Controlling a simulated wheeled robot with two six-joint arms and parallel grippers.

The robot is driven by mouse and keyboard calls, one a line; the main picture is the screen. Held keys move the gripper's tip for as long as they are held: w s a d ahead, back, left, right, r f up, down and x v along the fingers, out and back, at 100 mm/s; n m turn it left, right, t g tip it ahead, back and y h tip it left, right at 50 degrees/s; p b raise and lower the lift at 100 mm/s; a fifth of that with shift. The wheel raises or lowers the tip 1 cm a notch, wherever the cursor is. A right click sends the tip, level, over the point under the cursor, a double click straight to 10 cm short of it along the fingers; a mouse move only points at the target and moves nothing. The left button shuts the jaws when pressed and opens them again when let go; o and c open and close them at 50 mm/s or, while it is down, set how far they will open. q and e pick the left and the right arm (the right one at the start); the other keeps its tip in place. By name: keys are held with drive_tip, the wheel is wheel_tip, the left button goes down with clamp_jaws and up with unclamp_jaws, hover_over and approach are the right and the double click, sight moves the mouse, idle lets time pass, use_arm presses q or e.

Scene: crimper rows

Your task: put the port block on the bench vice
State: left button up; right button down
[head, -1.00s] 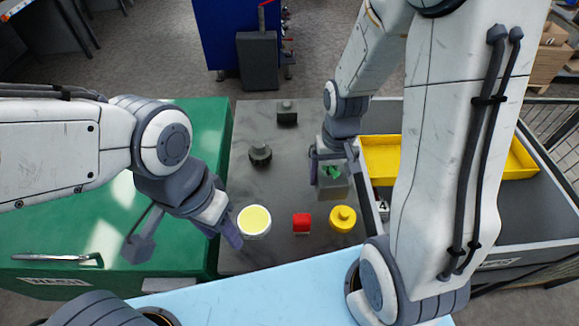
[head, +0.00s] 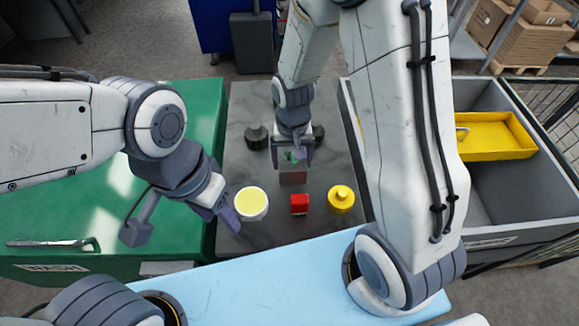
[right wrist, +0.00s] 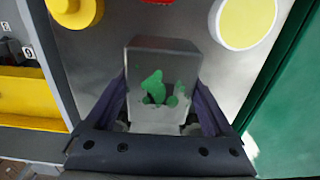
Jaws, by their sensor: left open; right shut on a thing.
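The port block, grey with green patches on its face, is in my right gripper (head: 291,158). In the right wrist view the block (right wrist: 160,62) sits between the two dark fingers. In the head view it is over the dark grey tabletop, behind the red piece. My left gripper (head: 228,214) is open and empty, close to the left of the white, yellow-topped disc. I cannot pick out the bench vice for certain. Two dark fixtures, one at left (head: 256,137) and one at right (head: 318,133), show on either side of my right wrist. My right arm hides the tabletop between and behind them.
The yellow-topped disc (head: 251,203), a red piece (head: 299,204) and a yellow knobbed piece (head: 341,199) line the near tabletop. A green bench (head: 60,200) is at left. A grey bin (head: 500,200) with a yellow tray (head: 495,135) is at right.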

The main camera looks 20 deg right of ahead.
drive_tip(key=shift+w+a+f, duration=0.3)
drive_tip(key=shift+w+a, duration=0.05)
drive_tip(key=shift+f, duration=1.95)
drive_tip(key=shift+f, duration=0.15)
unclamp_jaws()
